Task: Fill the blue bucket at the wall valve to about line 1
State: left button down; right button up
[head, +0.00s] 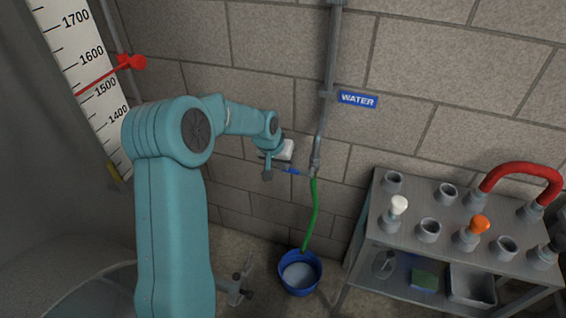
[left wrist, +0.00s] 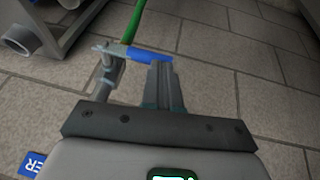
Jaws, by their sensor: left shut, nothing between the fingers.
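The blue bucket (head: 317,270) stands upright on the floor by the wall. A pale round surface shows inside it; no level lines can be read. A green hose (head: 314,215) hangs from the wall valve (head: 314,169) and reaches down into the bucket. The valve's blue lever (head: 291,171) points left, crosswise to the pipe. It also shows in the left wrist view (left wrist: 147,55). My left gripper (head: 267,173) is shut and empty, just left of the lever's end. In the left wrist view its fingertips (left wrist: 163,68) are close to the lever; contact cannot be told. My right gripper is out of view.
A blue WATER sign (head: 358,100) is on the block wall beside the grey pipe (head: 331,60). A metal bench (head: 375,225) with several fittings and a red curved hose (head: 522,170) stands at right. A scale (head: 85,65) with a red pointer is at upper left.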

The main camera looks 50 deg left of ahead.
pick_arm(q)
jog(key=s+a+p+v, duration=0.1)
jog(key=a+p+v, duration=0.15)
jog(key=v, duration=1.05)
jog(key=w+d+f+m+g+h, duration=0.1)
jog(key=w+d+f+m+h, duration=0.15)
jog(key=d+f, duration=1.55)
jog(key=s+d+f+g+h, duration=0.1)
jog(key=s+d+f, duration=0.5)
jog(key=s+d, duration=0.3)
jog(key=s+d+f+m+g+h, duration=0.1)
jog(key=s+d+f+g, duration=0.1)
jog(key=s+d+f, duration=0.5)
jog(key=s+d, duration=0.2)
jog(key=d, duration=0.2)
